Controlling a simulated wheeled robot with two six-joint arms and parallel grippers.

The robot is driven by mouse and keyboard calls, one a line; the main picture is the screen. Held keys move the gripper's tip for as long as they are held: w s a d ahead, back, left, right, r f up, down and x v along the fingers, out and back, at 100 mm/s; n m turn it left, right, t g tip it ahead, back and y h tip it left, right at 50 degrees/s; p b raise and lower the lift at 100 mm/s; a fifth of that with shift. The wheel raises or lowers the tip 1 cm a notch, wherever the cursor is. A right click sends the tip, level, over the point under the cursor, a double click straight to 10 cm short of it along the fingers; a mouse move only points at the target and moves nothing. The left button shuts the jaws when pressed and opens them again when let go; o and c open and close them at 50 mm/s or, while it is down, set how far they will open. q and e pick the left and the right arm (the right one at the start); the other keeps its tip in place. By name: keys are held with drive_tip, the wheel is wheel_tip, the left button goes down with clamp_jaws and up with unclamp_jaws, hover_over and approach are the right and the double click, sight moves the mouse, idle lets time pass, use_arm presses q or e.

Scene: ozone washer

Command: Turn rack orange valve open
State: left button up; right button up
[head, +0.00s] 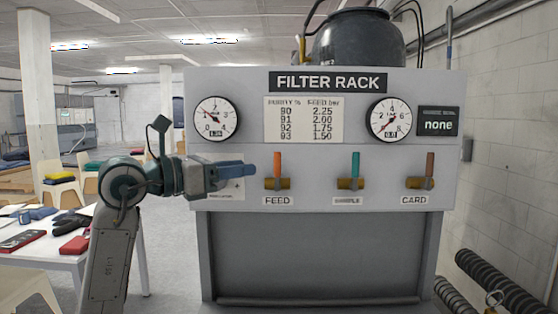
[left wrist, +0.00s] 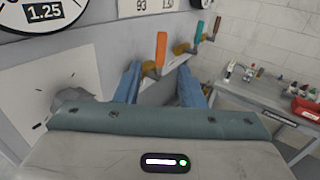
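The filter rack (head: 323,192) has a row of three valves. The orange valve handle (head: 277,163) stands upright on its brass body (head: 284,184) above the FEED label at the left. In the left wrist view the orange handle (left wrist: 161,48) shows ahead, between the blue fingers in the picture. My left gripper (head: 252,169) is just left of the handle in the head view, at about its height, and points right. In the left wrist view the gripper (left wrist: 160,78) has its fingers apart, with nothing held. Contact with the handle cannot be made out. My right gripper is not in view.
A teal valve handle (head: 355,163) and a brown-red valve handle (head: 430,163) stand further right on the rack. Two gauges, at left (head: 217,119) and right (head: 390,119), sit above. A white table (head: 60,257) with tools is at the left. Black coiled hoses (head: 500,285) are at the lower right.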

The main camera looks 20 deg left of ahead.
sight(277, 185)
use_arm(q)
drive_tip(key=shift+p+x, duration=1.75)
drive_tip(key=shift+x, duration=2.95)
drive_tip(key=shift+s, duration=0.1)
clamp_jaws()
